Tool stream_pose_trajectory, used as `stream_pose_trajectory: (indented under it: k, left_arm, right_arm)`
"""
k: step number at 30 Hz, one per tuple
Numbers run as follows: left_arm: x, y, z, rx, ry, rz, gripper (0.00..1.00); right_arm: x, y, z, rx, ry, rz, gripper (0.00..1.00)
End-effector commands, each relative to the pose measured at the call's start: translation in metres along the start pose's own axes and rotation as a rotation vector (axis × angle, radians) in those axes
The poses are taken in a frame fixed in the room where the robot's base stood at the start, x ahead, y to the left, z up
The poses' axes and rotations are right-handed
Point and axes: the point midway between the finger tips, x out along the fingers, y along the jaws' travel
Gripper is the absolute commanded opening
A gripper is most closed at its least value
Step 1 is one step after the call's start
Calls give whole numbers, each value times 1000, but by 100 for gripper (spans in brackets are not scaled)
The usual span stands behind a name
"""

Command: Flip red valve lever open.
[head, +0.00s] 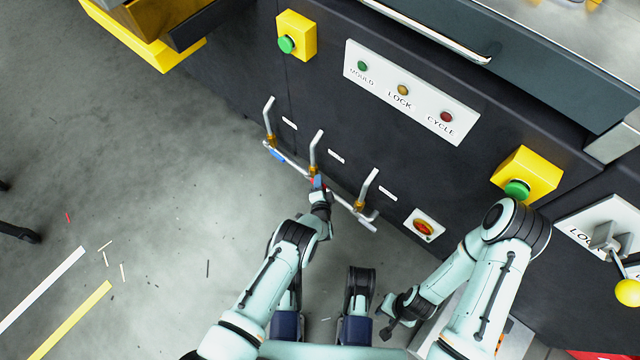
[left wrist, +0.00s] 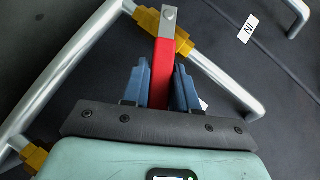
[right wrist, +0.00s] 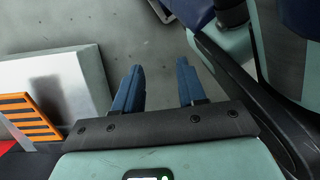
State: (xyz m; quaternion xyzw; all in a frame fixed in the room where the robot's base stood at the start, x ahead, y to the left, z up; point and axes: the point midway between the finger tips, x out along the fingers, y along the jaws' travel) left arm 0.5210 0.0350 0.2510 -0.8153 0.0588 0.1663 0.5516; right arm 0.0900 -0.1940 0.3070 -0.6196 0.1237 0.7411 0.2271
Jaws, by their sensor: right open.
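The red valve lever (left wrist: 162,70) has a grey metal end and sits at a yellow fitting on a silver pipe, in the left wrist view. In the head view only a small red bit of it (head: 314,183) shows by the middle pipe. My left gripper (left wrist: 162,85) has its two blue fingers on both sides of the lever, closed on it; it also shows in the head view (head: 319,185). The fingers hide part of the lever. My right gripper (right wrist: 157,85) is open and empty, low by the machine in the head view (head: 388,324).
A silver pipe (head: 291,167) with upright bent pipes runs along the dark machine front. A blue lever (head: 277,156) sits at its left end. An orange-red switch (head: 424,227) and a green button (head: 517,189) are to the right. Open floor lies left.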

Motion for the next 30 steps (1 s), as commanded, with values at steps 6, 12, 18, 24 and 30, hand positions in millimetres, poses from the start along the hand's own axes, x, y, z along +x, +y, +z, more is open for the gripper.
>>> stream_pose_trajectory:
  k: [6, 12, 18, 24, 30]
  left_arm:
    - [0, 0, 0, -2, 0, 1, 0]
    - [0, -5, 0, -33, -2, 32, 0]
    - [0, -15, 1, -114, -2, 113, 0]
    - [3, -27, 3, -223, -2, 220, 0]
    - [6, -35, 7, -323, -3, 319, 0]
  right_arm:
    - [0, 0, 0, -1, 1, -1, 40]
    - [-3, -4, -4, -6, 17, -7, 40]
    - [-11, -12, -13, -18, 54, -23, 40]
    - [-19, -21, -23, -30, 95, -42, 40]
    - [-20, -22, -25, -33, 103, -45, 40]
